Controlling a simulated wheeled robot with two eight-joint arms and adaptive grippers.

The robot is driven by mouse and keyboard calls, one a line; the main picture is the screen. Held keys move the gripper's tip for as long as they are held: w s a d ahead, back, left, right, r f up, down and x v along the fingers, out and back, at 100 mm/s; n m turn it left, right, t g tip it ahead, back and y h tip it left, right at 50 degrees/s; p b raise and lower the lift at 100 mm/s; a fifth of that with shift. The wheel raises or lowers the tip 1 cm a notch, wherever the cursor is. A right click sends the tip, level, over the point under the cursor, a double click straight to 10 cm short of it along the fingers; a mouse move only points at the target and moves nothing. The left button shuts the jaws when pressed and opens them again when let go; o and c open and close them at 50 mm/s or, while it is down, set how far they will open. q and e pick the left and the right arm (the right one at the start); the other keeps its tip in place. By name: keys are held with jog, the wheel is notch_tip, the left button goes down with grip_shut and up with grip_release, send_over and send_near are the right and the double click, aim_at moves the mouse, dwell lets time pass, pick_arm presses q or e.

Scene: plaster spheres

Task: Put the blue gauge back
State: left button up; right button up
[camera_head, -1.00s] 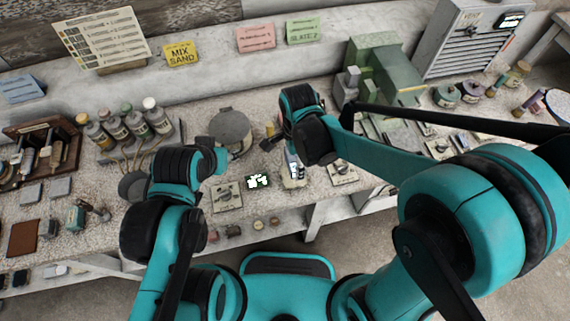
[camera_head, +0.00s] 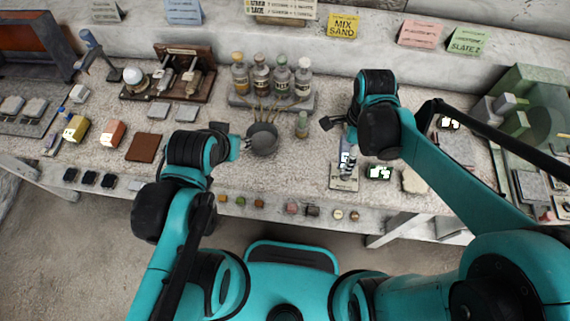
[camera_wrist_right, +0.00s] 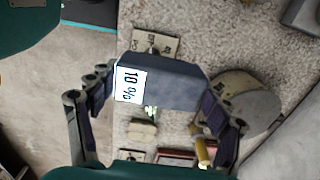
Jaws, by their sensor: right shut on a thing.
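The blue gauge, a slate-blue block with a white "10 %" label, shows large in the right wrist view (camera_wrist_right: 185,84). My right gripper (camera_wrist_right: 160,98) has its fingers on either side of the gauge and is shut on it. In the head view, the right gripper (camera_head: 347,146) holds the gauge (camera_head: 344,160) over the front of the bench, above a small marked plate (camera_head: 343,184); the arm partly hides it. My left gripper (camera_head: 238,148) is near the dark round bowl, its fingers too unclear to tell their state.
A wooden rack (camera_head: 140,93) with tools stands at the back left. Several bottles (camera_head: 260,75) stand behind the dark bowl (camera_head: 262,140). A lit display (camera_head: 380,173) is right of the plate. A green machine (camera_head: 530,95) stands far right.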

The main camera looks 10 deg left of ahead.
jog(key=b, duration=0.4)
send_over(304, 168)
notch_tip(304, 168, down, 7)
jog(key=shift+w+d+r, duration=0.1)
jog(key=shift+f+b, duration=0.9)
jog(key=shift+f, duration=1.05)
jog(key=shift+f, duration=0.1)
jog(key=shift+f, duration=0.15)
jog(key=o, duration=1)
